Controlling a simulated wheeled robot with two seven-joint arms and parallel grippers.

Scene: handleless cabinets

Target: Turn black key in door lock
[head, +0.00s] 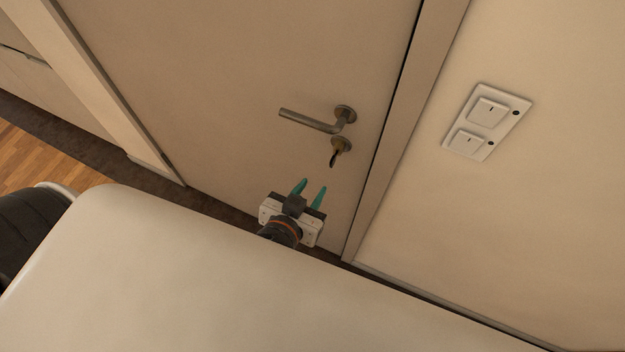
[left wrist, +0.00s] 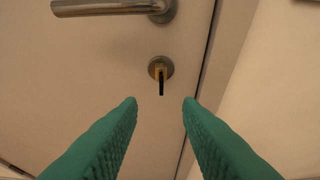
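The black key (head: 333,158) sticks out of the round lock plate (head: 341,146) on the door, below the handle. In the left wrist view the key (left wrist: 161,84) hangs from a brass-coloured part in the middle of the lock plate (left wrist: 161,67). My left gripper (head: 309,193) is open, with its teal fingers pointing toward the door, below the key in the head view. In the left wrist view its fingertips (left wrist: 160,102) are spread to either side and a little below the key, with nothing between them. My right gripper is not in view.
A metal lever handle (head: 316,121) sits just above the lock and points left. The door frame (head: 400,130) runs close on the right. A switch panel (head: 487,122) is on the wall further right. The door (head: 230,90) around the lock is clear.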

